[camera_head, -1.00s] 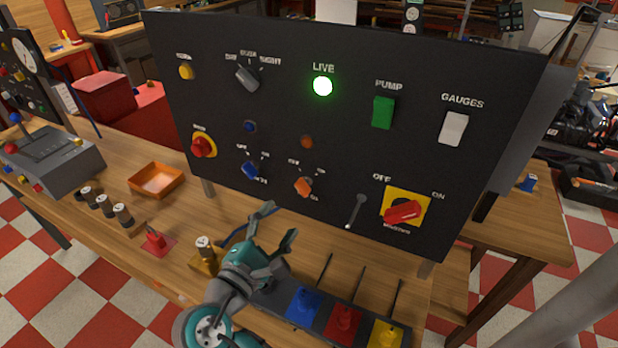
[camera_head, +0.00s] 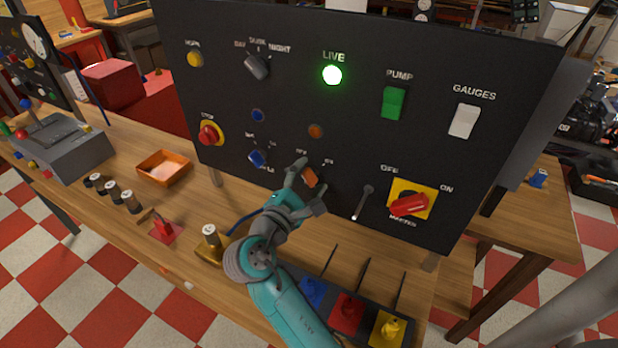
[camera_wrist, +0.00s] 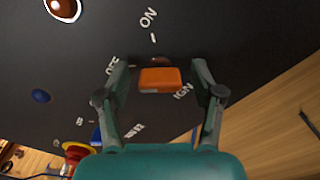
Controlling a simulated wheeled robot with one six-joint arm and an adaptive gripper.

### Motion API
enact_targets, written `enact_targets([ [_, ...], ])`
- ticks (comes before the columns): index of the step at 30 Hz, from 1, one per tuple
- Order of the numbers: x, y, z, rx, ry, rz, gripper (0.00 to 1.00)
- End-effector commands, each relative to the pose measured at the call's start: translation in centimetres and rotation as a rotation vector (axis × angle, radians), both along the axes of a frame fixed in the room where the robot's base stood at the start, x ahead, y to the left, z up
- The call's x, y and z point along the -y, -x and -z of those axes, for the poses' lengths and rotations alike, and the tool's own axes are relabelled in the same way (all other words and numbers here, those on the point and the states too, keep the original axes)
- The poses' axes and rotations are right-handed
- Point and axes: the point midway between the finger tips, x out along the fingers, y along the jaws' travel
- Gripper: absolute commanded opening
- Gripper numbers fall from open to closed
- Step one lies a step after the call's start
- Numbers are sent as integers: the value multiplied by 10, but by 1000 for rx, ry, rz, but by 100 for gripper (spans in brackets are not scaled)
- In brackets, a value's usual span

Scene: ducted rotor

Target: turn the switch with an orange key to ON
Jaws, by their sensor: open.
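The orange key switch (camera_head: 310,177) is on the lower middle of the black panel (camera_head: 350,110), with OFF and ON lettering above it. My gripper (camera_head: 305,186) is at the panel with its fingers around the orange key, apart from each other. In the wrist view the orange key (camera_wrist: 160,79) lies between the two open fingers (camera_wrist: 160,90), with a gap on each side. ON, OFF and IGN labels show around it. The key's lower body and its exact pointing are hard to tell in the head view, where my gripper partly hides it.
A blue key switch (camera_head: 257,158) is left of the orange one. A metal toggle lever (camera_head: 363,203) and the red MASTER rotary switch (camera_head: 410,204) are to the right. An amber lamp (camera_head: 315,131) is just above. The wooden bench (camera_head: 215,285) holds pegs and a tray.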

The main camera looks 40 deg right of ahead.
Motion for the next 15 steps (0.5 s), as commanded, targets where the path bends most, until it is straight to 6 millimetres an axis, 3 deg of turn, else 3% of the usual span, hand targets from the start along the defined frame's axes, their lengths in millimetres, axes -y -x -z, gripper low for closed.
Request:
enact_targets([
  [7, 1, 0, 0, 0, 0, 0, 67],
  [14, 0, 0, 0, 0, 0, 0, 9],
  [15, 0, 0, 0, 0, 0, 0, 7],
])
